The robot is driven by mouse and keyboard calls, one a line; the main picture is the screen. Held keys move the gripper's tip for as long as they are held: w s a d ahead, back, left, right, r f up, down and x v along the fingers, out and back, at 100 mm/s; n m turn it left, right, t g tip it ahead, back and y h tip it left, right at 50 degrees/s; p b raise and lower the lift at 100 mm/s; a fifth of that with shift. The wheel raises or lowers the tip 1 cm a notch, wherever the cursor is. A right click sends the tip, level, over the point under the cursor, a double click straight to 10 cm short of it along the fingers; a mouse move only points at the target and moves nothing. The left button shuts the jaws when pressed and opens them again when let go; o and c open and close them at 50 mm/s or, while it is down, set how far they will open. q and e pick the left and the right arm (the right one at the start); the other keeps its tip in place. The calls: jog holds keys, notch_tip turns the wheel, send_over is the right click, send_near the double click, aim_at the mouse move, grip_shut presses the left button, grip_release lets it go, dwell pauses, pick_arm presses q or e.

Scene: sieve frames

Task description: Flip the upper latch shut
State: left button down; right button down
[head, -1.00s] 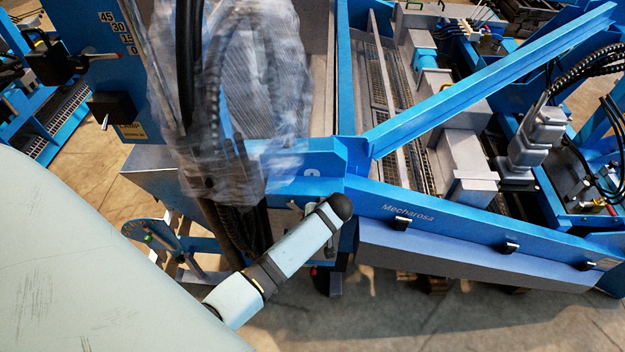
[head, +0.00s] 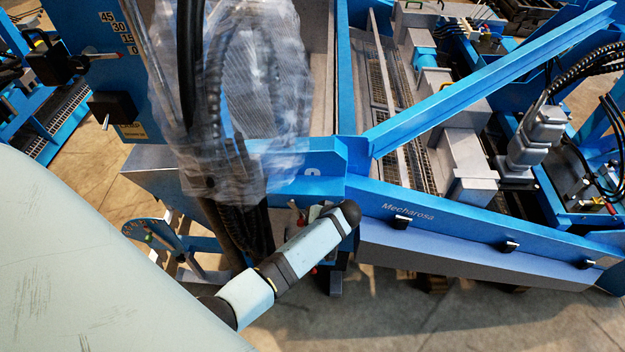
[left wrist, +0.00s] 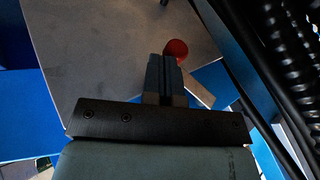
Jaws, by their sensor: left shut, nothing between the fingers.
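In the left wrist view a red ball knob (left wrist: 176,49) shows just beyond the fingertips of my left gripper (left wrist: 165,65). The fingers are shut with nothing between them. The knob looks close to the tips; I cannot tell whether they touch. What the knob is fixed to is mostly hidden behind the fingers, so I cannot make out the latch's position. In the head view my left arm reaches in from the lower left to the blue frame's corner, and its gripper is hidden there. My right gripper is in neither view.
Blue machine frame (head: 460,222) with small black catches runs to the right. A plastic-wrapped bundle of black hoses (head: 230,100) hangs above my arm. A blue quadrant plate (head: 150,232) stands at left. Ribbed black hoses (left wrist: 290,40) edge the wrist view. Floor is bare at lower right.

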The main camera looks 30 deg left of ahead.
pick_arm(q)
jog(key=shift+s+a+f+g+y, duration=0.15)
jog(key=shift+s+a+f+y, duration=0.1)
jog(key=shift+a+f+y, duration=0.2)
jog(key=shift+s+a+f+g+y, duration=0.15)
jog(key=shift+s+a+f+y, duration=0.1)
jog(key=shift+a+f+y, duration=0.25)
jog(key=shift+f, duration=0.1)
jog(key=shift+d, duration=0.1)
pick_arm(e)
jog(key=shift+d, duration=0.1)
